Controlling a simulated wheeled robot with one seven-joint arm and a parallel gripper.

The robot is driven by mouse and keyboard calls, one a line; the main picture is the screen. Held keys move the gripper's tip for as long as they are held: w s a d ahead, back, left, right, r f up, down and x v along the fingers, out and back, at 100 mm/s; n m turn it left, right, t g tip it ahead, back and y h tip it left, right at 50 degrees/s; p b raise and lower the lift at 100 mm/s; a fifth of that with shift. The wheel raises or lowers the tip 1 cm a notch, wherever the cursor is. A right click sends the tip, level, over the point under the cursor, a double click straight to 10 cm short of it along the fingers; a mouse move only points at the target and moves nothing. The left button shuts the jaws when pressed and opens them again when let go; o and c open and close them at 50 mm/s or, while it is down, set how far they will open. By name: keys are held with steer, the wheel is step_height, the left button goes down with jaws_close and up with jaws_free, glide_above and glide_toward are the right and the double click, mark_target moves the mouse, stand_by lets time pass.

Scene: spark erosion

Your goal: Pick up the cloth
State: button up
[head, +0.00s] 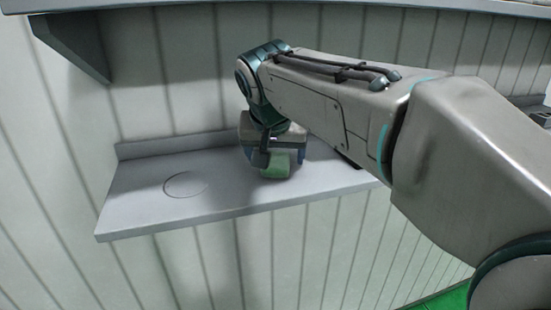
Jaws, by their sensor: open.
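A green cloth (275,166), small and bundled-looking, is on the grey shelf (140,203) under my gripper. My gripper (275,160) points down over it with its fingers apart, a dark finger to the left of the cloth and a blue part to the right. My arm and wrist hide the far side of the gripper and part of the cloth. I cannot tell whether the fingers touch the cloth.
A round outline (185,184) marks the left part of the shelf, which is otherwise bare. A panelled wall (160,80) stands behind. An upper shelf with a bracket (70,45) runs above. A green surface (450,298) shows at lower right.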

steer(key=shift+w+f, duration=0.1)
steer(key=shift+f, duration=0.15)
steer(key=c, duration=1.1)
steer(key=shift+r, duration=0.1)
steer(key=shift+c, duration=0.2)
